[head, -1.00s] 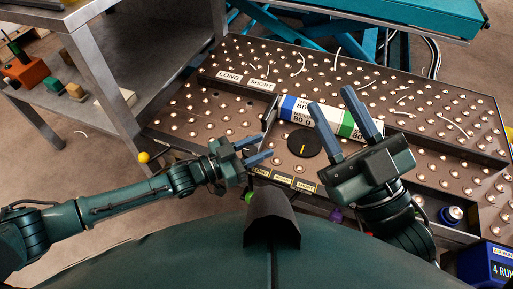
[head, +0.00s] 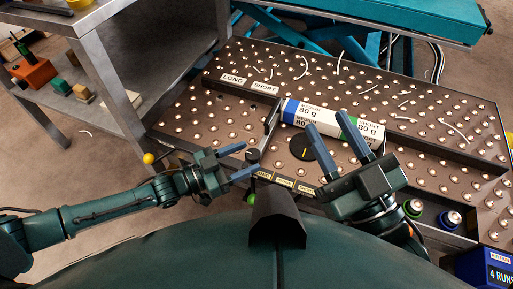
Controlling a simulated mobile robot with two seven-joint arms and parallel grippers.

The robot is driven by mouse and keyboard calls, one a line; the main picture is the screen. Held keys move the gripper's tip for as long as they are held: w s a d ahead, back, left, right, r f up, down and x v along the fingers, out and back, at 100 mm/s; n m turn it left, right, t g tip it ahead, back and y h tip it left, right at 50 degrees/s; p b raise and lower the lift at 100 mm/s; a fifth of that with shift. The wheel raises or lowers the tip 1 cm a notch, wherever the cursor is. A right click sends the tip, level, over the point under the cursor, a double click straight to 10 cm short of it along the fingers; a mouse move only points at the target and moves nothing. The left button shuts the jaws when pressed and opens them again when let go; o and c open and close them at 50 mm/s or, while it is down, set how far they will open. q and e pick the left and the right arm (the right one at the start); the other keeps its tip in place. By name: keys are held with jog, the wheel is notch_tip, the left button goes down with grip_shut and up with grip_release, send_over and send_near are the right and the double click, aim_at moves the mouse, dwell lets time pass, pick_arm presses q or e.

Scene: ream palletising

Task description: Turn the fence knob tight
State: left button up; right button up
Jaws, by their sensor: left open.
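A small dark knob (head: 253,156), which looks like the fence knob, stands at the table's front edge near the foot of an upright metal plate (head: 271,124). My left gripper (head: 245,160) is open, with its blue fingers spread at the knob's left side. I cannot tell whether they touch it. A larger black disc (head: 302,147) with a yellow line lies to the right of the knob. My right gripper (head: 328,122) is open and appears empty over the table, its fingers partly hiding the white, blue and green ream (head: 296,112).
The ball-studded table (head: 220,130) has a raised rail with LONG and SHORT labels (head: 248,83). Yellow labels (head: 285,181) line the front edge. A grey metal shelf (head: 110,90) stands at the left.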

pick_arm(q)
jog(key=p+v, duration=0.1)
jog(key=v, duration=0.7)
jog(key=shift+a+p, duration=0.15)
jog(key=shift+p, duration=0.2)
pick_arm(e)
jog(key=shift+s+f+m+g+h, duration=0.4)
jog(key=shift+f+m+g+h, duration=0.15)
jog(key=shift+f, duration=0.3)
pick_arm(q)
jog(key=shift+s, duration=0.1)
